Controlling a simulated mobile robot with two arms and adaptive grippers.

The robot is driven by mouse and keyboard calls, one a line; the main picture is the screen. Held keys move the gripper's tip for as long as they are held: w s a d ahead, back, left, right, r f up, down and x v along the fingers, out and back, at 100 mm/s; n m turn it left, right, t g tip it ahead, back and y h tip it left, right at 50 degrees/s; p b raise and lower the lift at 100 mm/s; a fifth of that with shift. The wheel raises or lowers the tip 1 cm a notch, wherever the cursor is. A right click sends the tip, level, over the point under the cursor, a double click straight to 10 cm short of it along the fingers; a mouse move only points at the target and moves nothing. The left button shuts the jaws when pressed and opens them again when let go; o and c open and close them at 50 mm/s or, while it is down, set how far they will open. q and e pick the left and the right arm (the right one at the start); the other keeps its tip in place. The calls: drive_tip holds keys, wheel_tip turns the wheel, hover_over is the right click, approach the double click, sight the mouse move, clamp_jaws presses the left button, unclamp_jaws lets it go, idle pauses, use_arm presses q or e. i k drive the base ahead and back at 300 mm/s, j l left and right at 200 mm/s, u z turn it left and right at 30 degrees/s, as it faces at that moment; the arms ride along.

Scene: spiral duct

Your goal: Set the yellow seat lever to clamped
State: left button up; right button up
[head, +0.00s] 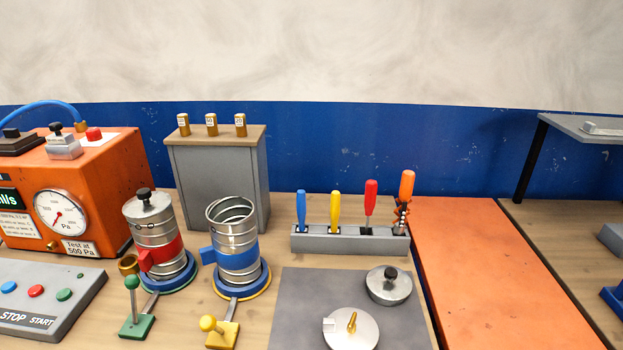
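The yellow seat lever (209,324) stands on a small yellow base at the bottom of the head view. Its round knob is low and leans to the left. A metal arm joins its base to a round blue seat with a yellow rim (263,287). An open spiral duct piece with a blue band (238,262) stands upright in that seat. To the left, a green lever (132,284) stands upright on its green base, in front of a lidded duct piece with a red band (160,249). Neither of my grippers is in view.
An orange test box with a gauge (60,217) and a grey button panel (50,299) are at left. A grey rack (345,241) holds several coloured tools. A grey mat (300,300) carries two round metal lids. The orange strip (480,270) at right is clear.

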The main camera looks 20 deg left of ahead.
sight(208, 324)
drive_tip(key=u, duration=1.2)
